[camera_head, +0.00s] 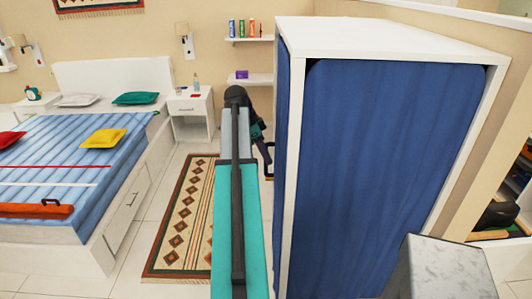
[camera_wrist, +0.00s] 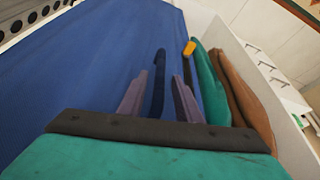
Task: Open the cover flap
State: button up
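A tall white-framed wardrobe (camera_head: 297,150) stands right of centre in the head view, with a blue fabric cover (camera_head: 395,150) hanging on it. The blue cloth also fills the left and middle of the wrist view (camera_wrist: 90,85). My gripper (camera_head: 268,150) is at the wardrobe's left side in the head view, partly hidden by my arm. In the wrist view, its two fingers (camera_wrist: 168,85) stand apart with a narrow gap, in front of the blue cloth. A small yellow piece (camera_wrist: 189,47) shows beyond the right finger, by the cloth's edge.
Green cloth (camera_wrist: 212,85) and brown cloth (camera_wrist: 245,95) hang right of the fingers, beside a white panel (camera_wrist: 262,75). In the head view, a patterned rug (camera_head: 180,230) lies left of my arm.

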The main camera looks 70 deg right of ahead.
grip_shut()
jog(key=shift+w+d, duration=0.1)
jog(key=shift+d, duration=0.2)
jog(key=shift+a+r, duration=0.1)
jog(key=shift+a, duration=0.15)
